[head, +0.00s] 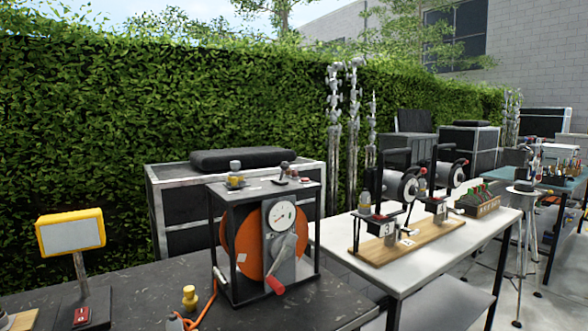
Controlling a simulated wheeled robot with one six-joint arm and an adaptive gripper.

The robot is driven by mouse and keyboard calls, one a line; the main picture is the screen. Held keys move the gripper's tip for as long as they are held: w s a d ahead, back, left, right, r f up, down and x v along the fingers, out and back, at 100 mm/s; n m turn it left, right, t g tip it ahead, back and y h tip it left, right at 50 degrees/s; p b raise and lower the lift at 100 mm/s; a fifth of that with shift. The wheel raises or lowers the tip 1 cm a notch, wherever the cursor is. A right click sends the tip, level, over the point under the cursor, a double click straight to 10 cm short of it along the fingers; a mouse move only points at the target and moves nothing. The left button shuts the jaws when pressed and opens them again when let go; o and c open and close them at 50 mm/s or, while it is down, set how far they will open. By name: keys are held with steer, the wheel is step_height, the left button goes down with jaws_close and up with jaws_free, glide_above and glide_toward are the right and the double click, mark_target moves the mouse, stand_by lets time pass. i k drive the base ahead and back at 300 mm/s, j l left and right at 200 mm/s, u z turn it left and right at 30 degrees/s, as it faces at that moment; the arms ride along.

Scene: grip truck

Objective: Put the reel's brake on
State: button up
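The reel (246,245) is an orange disc upright in a black open frame (231,272) on the dark table. A grey upright plate with a round white dial (282,215) covers the middle of its front. A grey lever (284,253) with a red end (275,286) is mounted on the plate, slanting down and left. I cannot tell whether this lever is the brake or a crank, nor whether the brake is on. An orange cable (207,303) runs from the frame's lower left. My gripper is not in view.
A yellow-framed lamp (71,233) on a post with a red switch (82,316) stands left. A yellow plug (190,296) is near the cable. Small fittings (236,176) sit on the frame's top. A white table (420,268) with two numbered devices stands right; a black case (178,200) is behind.

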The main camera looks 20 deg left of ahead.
mark_target(285, 165)
steer(key=i+j, duration=0.1)
steer(key=i+j+u, duration=0.1)
steer(key=u, duration=0.4)
steer(key=i+u, duration=0.35)
steer(key=u, duration=0.15)
